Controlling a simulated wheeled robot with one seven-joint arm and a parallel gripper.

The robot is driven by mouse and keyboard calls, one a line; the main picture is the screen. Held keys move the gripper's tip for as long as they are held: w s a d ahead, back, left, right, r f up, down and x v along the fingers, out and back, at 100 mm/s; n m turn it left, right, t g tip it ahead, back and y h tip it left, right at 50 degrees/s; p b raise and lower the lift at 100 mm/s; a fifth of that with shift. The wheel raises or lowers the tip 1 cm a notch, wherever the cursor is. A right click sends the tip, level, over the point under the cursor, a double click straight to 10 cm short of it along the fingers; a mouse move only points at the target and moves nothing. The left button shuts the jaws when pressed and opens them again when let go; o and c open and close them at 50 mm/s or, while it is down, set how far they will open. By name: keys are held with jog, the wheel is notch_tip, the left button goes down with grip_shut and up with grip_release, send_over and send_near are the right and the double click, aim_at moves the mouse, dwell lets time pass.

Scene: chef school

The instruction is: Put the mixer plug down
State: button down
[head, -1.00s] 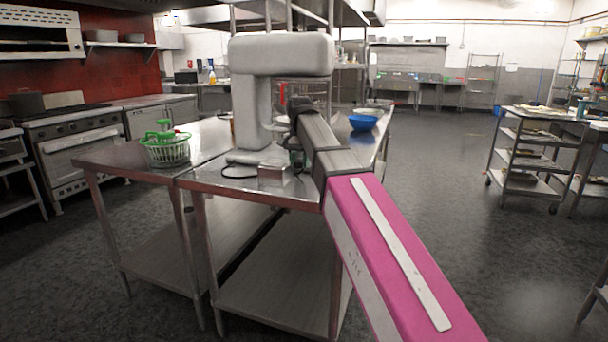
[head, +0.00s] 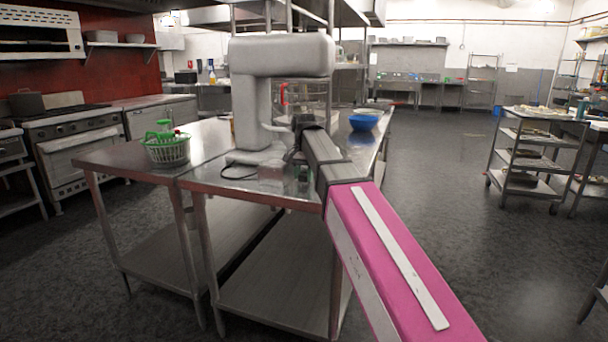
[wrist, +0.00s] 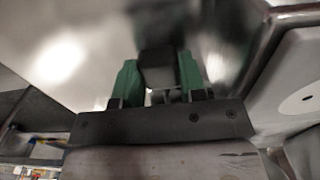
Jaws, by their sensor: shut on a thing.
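The mixer (head: 280,55) is a large pale grey stand mixer on the metal table (head: 215,180). A dark cord (head: 238,176) loops beside its base. In the wrist view, my gripper (wrist: 158,82) has green fingers shut on a dark, blocky plug (wrist: 157,62). The shiny metal tabletop fills much of that view behind the plug; I cannot tell whether the plug touches it. In the head view, my gripper (head: 293,154) is low over the tabletop, just right of the mixer's base, and mostly hidden by my arm.
A blue bowl (head: 363,122) sits farther back, right of my arm. A clear container with a red handle (head: 284,95) stands behind the mixer. Bare tabletop shows left of the mixer.

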aim_at(304, 175)
jog(key=shift+f, duration=0.5)
jog(key=c, duration=0.7)
grip_release()
jog(key=shift+r, duration=0.1)
notch_tip(304, 175, up, 13)
jog(key=shift+s, duration=0.1)
